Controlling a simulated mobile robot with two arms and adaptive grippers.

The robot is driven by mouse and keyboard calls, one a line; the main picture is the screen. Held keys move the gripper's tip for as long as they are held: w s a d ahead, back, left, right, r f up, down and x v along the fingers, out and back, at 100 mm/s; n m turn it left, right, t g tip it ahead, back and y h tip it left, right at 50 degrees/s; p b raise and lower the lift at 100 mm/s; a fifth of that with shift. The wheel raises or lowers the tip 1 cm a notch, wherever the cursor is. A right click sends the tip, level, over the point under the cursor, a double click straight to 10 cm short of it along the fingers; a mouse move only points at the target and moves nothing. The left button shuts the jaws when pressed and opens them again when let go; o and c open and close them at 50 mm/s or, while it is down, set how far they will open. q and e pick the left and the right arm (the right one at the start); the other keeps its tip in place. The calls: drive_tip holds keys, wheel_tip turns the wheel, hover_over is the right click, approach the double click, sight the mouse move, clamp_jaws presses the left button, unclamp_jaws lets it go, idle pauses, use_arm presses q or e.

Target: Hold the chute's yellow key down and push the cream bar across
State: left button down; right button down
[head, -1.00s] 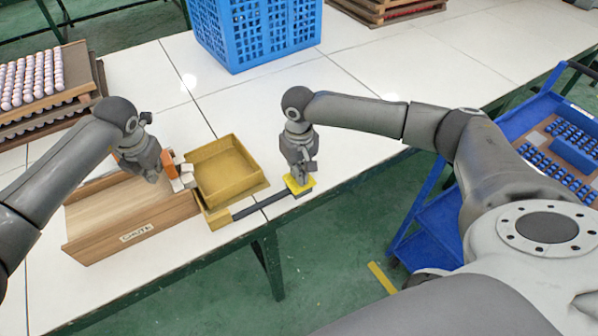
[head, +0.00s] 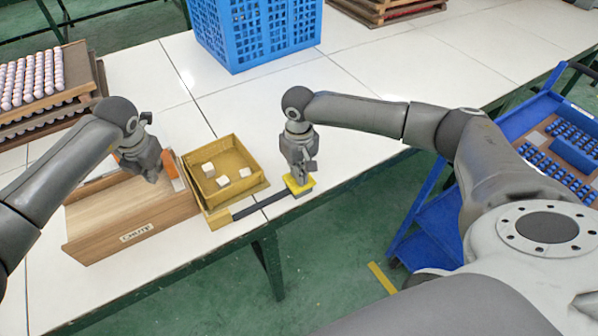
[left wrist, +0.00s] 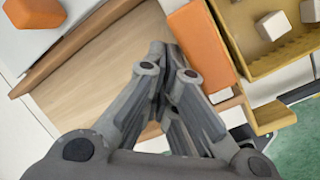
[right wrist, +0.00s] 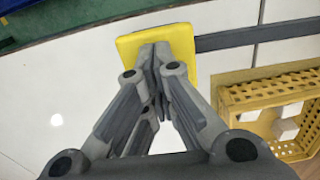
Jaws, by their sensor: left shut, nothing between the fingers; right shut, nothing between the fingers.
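The wooden chute (head: 130,215) stands at the left of the table, its label facing front. The yellow key (head: 305,186) sits at the end of a dark lever (head: 262,203). My right gripper (head: 299,178) is shut, its tips on the key (right wrist: 180,45). Several white cubes (head: 222,182) lie in the tray.
Another orange block (left wrist: 35,12) shows at the chute's far side. A blue crate (head: 255,35) stands behind. Egg-like items on trays (head: 30,80) are at the left. A blue cart (head: 430,215) is at the right.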

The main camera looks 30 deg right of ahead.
use_arm(q)
drive_tip(key=shift+a, duration=0.15)
use_arm(e)
drive_tip(key=shift+f, duration=0.1)
use_arm(q)
drive_tip(key=shift+a, duration=0.7)
wheel_tip(320, 180, up, 9)
